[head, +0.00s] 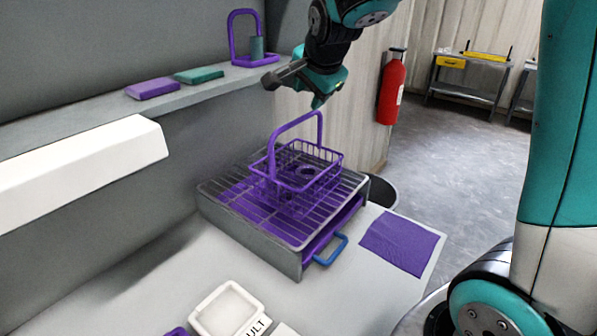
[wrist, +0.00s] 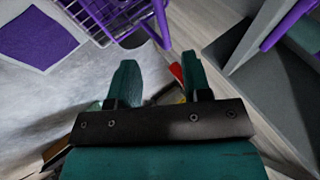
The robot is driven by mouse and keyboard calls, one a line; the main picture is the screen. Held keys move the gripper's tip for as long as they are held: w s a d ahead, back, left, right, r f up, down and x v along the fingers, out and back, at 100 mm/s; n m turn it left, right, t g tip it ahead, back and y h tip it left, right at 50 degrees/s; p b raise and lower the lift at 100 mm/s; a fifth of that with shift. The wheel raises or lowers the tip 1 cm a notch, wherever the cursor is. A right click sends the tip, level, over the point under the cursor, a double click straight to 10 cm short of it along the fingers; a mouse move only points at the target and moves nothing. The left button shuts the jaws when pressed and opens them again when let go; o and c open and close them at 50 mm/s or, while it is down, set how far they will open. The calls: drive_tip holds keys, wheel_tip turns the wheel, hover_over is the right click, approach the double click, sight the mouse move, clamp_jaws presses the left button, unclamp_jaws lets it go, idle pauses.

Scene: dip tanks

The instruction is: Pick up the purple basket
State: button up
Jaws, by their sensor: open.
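The purple basket (head: 298,172) is a wire basket with a tall arched handle. It stands upright on a grey wire rack over a purple-lined tray (head: 219,201) on the counter. In the wrist view part of the basket (wrist: 115,18) shows at the top edge, beyond my fingertips. My gripper (head: 292,88) is open and empty, above the basket's handle and apart from it. Its two teal fingers (wrist: 160,75) show in the wrist view with nothing between them.
A shelf (head: 80,117) at the back left holds a purple block (head: 152,89), a green block (head: 199,75) and a purple arched stand (head: 244,40). A purple cloth (head: 402,243) lies right of the rack. A white container (head: 225,309) stands in front. A fire extinguisher (head: 391,90) hangs behind.

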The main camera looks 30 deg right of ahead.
sight(298, 119)
drive_tip(key=p+x, duration=0.1)
drive_tip(key=x, duration=0.5)
drive_tip(key=shift+w+f+p, duration=0.15)
drive_tip(key=shift+w+p, duration=0.05)
drive_tip(key=shift+p, duration=0.15)
drive_tip(key=shift+a+p+x, duration=0.15)
drive_tip(key=shift+p+x, duration=0.6)
drive_tip(key=shift+x, duration=0.6)
drive_tip(key=shift+a+p+x, duration=0.2)
drive_tip(key=shift+p+x, duration=0.55)
drive_tip(key=shift+x, duration=0.55)
drive_tip(key=shift+c, duration=0.3)
clamp_jaws()
drive_tip(key=shift+w, duration=0.1)
